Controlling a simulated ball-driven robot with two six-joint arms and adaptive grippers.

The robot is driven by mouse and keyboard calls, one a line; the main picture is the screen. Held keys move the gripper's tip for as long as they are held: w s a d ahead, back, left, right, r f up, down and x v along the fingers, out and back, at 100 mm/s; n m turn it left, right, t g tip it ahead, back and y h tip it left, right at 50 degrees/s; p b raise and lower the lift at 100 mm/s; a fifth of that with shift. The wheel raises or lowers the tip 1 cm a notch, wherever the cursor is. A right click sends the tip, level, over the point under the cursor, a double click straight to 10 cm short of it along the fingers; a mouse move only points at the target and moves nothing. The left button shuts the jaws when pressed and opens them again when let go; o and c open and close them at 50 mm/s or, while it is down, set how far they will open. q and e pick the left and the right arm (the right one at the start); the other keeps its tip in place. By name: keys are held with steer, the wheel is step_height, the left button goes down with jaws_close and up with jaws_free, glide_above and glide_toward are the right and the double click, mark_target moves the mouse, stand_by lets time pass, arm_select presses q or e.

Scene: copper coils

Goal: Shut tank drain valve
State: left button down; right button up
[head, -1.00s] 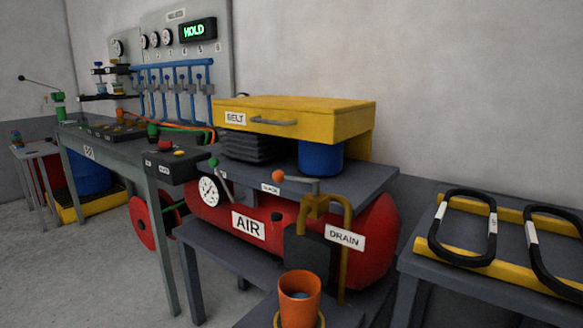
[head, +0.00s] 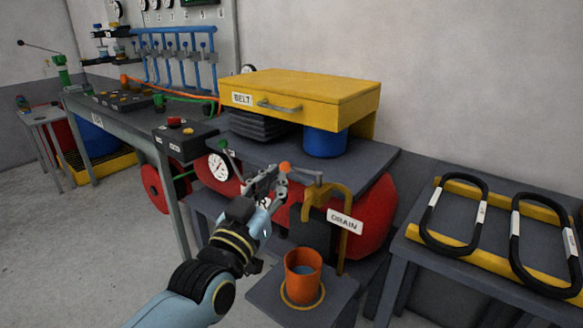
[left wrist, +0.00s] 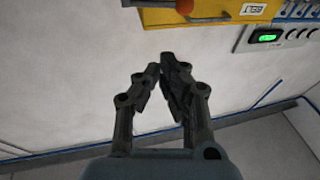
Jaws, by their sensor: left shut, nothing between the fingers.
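The drain valve on the red air tank (head: 368,225) has a grey lever with an orange ball knob (head: 284,167) at its left end. The lever points left from the top of the yellow drain pipe (head: 346,198). A white DRAIN label (head: 345,221) hangs by the pipe. My left gripper (head: 279,177) is shut and empty, with its fingertips close by the knob; I cannot tell whether they touch it. In the left wrist view the fingers (left wrist: 161,72) point up, and an orange ball (left wrist: 184,6) shows beyond them at the top. My right gripper is not in view.
An orange cup (head: 303,270) holding something blue stands on a low stand under the pipe. The yellow BELT drawer (head: 300,95) and a blue cylinder (head: 325,143) are above the tank. A pressure gauge (head: 218,166) is left of the knob. Black coils (head: 455,215) lie on the right table.

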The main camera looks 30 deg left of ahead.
mark_target(291, 167)
arm_select(q)
steer(key=w+f, duration=0.1)
steer(key=w, duration=0.6)
steer(key=shift+w+a+f, duration=0.2)
steer(key=shift+w+f, duration=0.05)
steer(key=shift+w+a+r, duration=0.1)
steer(key=shift+w+a, duration=0.15)
steer(key=shift+w, duration=0.1)
steer(key=shift+w+a, duration=0.2)
steer(key=shift+w, duration=0.2)
